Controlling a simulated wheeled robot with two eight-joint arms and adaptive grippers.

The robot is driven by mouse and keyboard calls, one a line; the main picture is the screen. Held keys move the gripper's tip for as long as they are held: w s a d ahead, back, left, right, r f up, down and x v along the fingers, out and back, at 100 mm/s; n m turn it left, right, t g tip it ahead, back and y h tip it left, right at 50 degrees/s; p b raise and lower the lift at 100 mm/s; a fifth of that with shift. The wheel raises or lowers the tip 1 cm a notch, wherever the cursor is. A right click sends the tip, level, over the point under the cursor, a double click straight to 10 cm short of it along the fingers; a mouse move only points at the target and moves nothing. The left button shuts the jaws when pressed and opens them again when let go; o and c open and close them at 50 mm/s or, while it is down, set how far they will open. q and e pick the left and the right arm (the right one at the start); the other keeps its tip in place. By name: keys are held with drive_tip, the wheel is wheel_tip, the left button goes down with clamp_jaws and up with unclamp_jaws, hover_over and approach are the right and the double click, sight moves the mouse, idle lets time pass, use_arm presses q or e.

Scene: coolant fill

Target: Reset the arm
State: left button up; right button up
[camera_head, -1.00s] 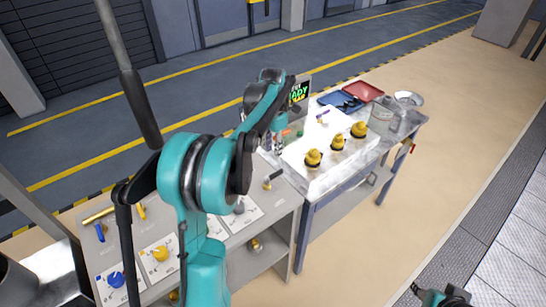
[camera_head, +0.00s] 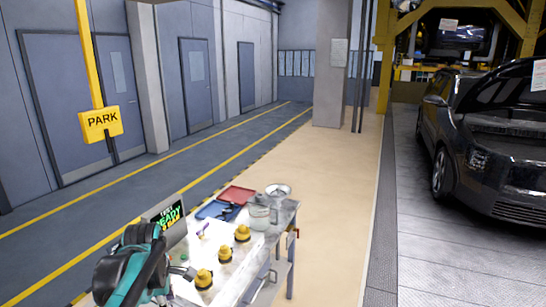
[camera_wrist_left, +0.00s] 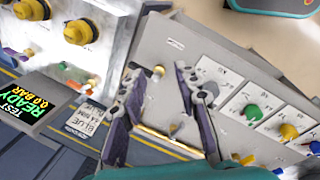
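Behind the fingers is a light board (camera_wrist_left: 215,75) with several coloured knobs, including a green one (camera_wrist_left: 253,112) and a blue one (camera_wrist_left: 315,147). My right gripper is not in view.
The bench carries several yellow-capped fittings (camera_head: 242,233), a red tray (camera_head: 236,195), a blue tray (camera_head: 213,210), a clear jug (camera_head: 259,217) and a funnel (camera_head: 278,190). A display (camera_head: 166,217) reads "READY". A car (camera_head: 490,145) stands right; the beige floor (camera_head: 330,190) is clear.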

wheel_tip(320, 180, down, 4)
drive_tip(key=b, duration=0.3)
use_arm(q)
drive_tip(key=s+d+f+m+t, duration=0.2)
drive_tip(key=s+d+f+m, duration=0.2)
drive_tip(key=s+m, duration=0.4)
drive_tip(key=s+d+f+m+t, duration=0.2)
drive_tip(key=s+d+f+m, duration=0.2)
drive_tip(key=s+m, duration=0.3)
drive_tip(key=d+m, duration=0.1)
drive_tip(key=m, duration=0.4)
drive_tip(key=shift+s+d+f+m+t, duration=0.35)
drive_tip(key=shift+s+f+m+t, duration=0.05)
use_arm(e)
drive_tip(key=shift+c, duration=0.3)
use_arm(q)
drive_tip(key=shift+a, duration=0.1)
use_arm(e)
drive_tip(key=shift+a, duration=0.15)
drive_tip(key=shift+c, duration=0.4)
